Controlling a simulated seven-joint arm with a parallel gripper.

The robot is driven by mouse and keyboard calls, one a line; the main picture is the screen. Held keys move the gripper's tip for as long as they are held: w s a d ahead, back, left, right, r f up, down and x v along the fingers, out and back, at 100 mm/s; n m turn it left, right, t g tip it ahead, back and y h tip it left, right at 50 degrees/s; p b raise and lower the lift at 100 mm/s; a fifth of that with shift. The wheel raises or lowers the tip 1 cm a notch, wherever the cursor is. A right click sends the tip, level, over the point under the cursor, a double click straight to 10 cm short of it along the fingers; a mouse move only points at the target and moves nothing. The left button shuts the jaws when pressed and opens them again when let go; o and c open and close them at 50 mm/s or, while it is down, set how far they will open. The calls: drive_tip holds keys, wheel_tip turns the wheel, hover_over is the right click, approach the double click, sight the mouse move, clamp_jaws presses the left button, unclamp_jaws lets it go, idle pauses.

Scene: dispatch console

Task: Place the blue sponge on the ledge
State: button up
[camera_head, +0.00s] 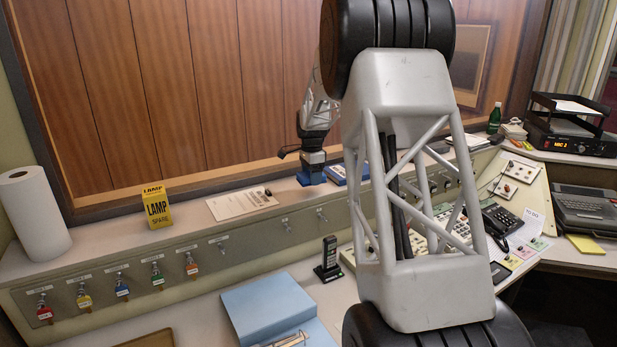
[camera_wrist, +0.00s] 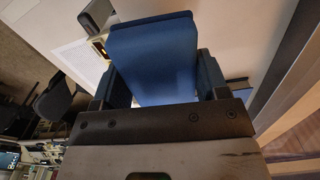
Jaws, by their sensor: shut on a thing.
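The blue sponge (camera_head: 311,178) is a dark blue block held in my gripper (camera_head: 312,163), over the raised ledge (camera_head: 190,219) that runs along the wood-panelled wall. In the wrist view the sponge (camera_wrist: 153,60) fills the space between the two dark fingers of my gripper (camera_wrist: 157,84), which are shut on its sides. The sponge hangs low near the ledge; I cannot tell whether it touches. My own arm covers part of the ledge's right side in the head view.
A paper towel roll (camera_head: 33,212), a yellow lamp box (camera_head: 157,207) and a printed sheet (camera_head: 241,203) with a small dark object stand or lie on the ledge. A blue book (camera_head: 347,173) lies just right of the sponge. A handheld radio (camera_head: 328,259) stands on the desk below.

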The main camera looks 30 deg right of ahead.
drive_tip(key=shift+w+d+f, duration=0.15)
drive_tip(key=shift+w+d, duration=0.35)
drive_tip(key=shift+w, duration=0.75)
drive_tip(key=shift+w+d+f, duration=0.1)
drive_tip(key=shift+w+d, duration=0.4)
drive_tip(key=shift+w, duration=0.8)
drive_tip(key=shift+w+d+f, duration=0.15)
drive_tip(key=shift+w+d, duration=0.35)
drive_tip(key=shift+w, duration=0.75)
drive_tip(key=shift+f, duration=1.75)
drive_tip(key=shift+f, duration=0.1)
drive_tip(key=o, duration=0.9)
wheel_tip(320, 180, up, 12)
